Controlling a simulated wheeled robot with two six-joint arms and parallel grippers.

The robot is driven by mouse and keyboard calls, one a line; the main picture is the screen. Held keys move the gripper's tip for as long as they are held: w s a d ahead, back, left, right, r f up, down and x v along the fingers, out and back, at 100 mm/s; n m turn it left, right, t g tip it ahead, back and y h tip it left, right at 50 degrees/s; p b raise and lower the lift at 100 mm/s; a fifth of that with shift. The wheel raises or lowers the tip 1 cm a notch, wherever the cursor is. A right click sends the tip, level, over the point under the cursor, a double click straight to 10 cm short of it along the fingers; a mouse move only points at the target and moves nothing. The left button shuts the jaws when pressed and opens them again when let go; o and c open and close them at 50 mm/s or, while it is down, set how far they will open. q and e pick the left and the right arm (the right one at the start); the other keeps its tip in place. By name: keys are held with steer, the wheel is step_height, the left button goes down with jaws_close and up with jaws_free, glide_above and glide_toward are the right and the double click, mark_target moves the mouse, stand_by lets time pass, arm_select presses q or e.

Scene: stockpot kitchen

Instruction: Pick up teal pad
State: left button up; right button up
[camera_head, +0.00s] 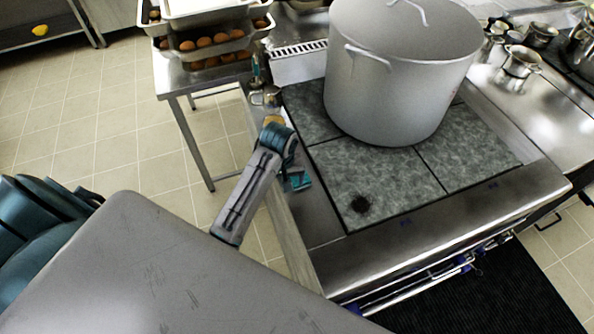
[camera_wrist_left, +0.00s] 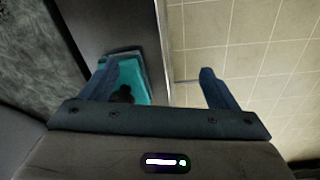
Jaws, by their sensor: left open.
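The teal pad (camera_head: 301,182) lies on the metal ledge at the left of the stove, partly hidden behind my left arm in the head view. In the left wrist view the teal pad (camera_wrist_left: 130,72) shows by the left finger, which covers part of it. A small dark shape lies over its near part. My left gripper (camera_wrist_left: 156,75) is open, with nothing seen held between its fingers. The pad is toward the left finger, and the right finger is over the floor side. I cannot tell whether a finger touches the pad. My right gripper is not in view.
A large lidded stockpot (camera_head: 385,85) stands on the grey stove plates (camera_head: 400,185), right of my arm. A metal cup (camera_head: 270,96) stands behind the arm. A side table with trays of brown round items (camera_head: 215,42) is at the back left. Open tiled floor lies left.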

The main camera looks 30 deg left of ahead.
arm_select(q)
steer(key=w+r+n, duration=0.1)
steer(key=w+r, duration=0.1)
steer(key=w+r+n, duration=0.1)
steer(key=w+r, duration=0.1)
steer(key=w, duration=0.1)
steer(key=w+r+g, duration=0.1)
steer(key=w+r, duration=0.1)
steer(key=shift+w+d+r+n+p, duration=0.2)
steer(key=shift+d+r+n+p, duration=0.1)
steer(key=shift+n+p, duration=0.1)
steer(key=shift+w, duration=0.15)
step_height(320, 180, down, 3)
steer(key=b, duration=0.3)
steer(key=shift+a+f+b, duration=0.1)
steer(key=shift+f+b, duration=0.05)
steer(key=shift+b, duration=0.15)
steer(key=shift+f+p, duration=0.8)
steer(key=f+p, duration=0.2)
steer(key=f, duration=0.1)
steer(key=f+p, duration=0.1)
steer(key=f, duration=0.1)
steer(key=shift+s, duration=0.3)
steer(key=shift+f, duration=0.3)
steer(key=c, duration=1.1)
